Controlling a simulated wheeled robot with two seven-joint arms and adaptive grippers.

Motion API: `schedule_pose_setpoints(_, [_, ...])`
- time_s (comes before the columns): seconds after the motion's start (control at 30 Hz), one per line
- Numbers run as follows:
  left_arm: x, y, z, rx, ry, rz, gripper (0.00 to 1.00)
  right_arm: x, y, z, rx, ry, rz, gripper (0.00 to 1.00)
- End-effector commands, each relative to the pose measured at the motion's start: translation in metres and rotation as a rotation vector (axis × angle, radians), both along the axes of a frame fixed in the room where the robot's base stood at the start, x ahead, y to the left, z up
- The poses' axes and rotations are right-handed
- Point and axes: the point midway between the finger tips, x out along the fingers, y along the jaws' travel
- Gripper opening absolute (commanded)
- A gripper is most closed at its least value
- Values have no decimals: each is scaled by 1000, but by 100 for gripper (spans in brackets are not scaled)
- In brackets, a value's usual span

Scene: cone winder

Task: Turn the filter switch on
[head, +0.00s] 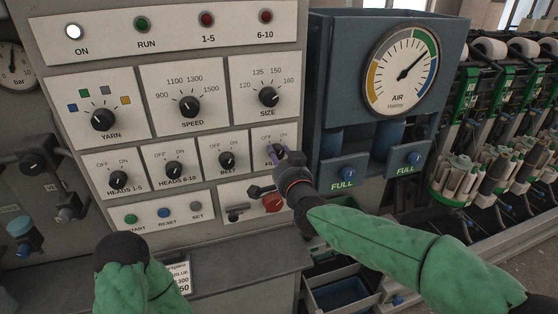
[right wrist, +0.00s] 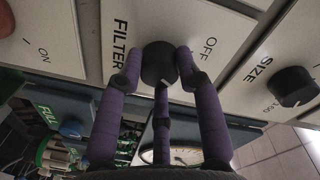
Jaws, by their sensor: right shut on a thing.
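The filter switch (head: 274,148) is a black round knob on a white panel, at the right end of the lower row of OFF/ON switches. In the right wrist view the filter switch (right wrist: 158,62) sits between the purple fingers, beside the words FILTER and OFF. My right gripper (head: 279,153) is shut on the knob, and it shows in the right wrist view too (right wrist: 160,70). The gripper hides part of the knob and its label in the head view.
The BELT switch (head: 227,165) is left of the filter switch, and the SIZE knob (head: 268,97) is above it. A red rotary switch (head: 272,203) lies just below my right gripper. The blue AIR gauge housing (head: 335,60) stands close on the right.

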Motion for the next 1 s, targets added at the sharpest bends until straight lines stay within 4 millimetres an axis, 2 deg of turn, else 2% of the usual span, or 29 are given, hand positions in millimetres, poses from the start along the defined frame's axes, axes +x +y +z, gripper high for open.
schedule_pose_setpoints(0.03, [0,0,-1,0,0,0,40,2,-5,12,16,-20,-10,3])
schedule_pose_setpoints(0.5, [0,0,-1,0,0,0,40,2,-5,13,28,-16,-12,3])
schedule_pose_setpoints(0.53, [0,0,-1,0,0,0,40,2,-5,13,28,-16,-12,44])
schedule_pose_setpoints(0.6, [0,0,-1,0,0,0,40,2,-5,13,27,-16,-11,59])
schedule_pose_setpoints(1.0, [0,0,-2,0,0,0,40,-1,-3,5,21,-3,-5,59])
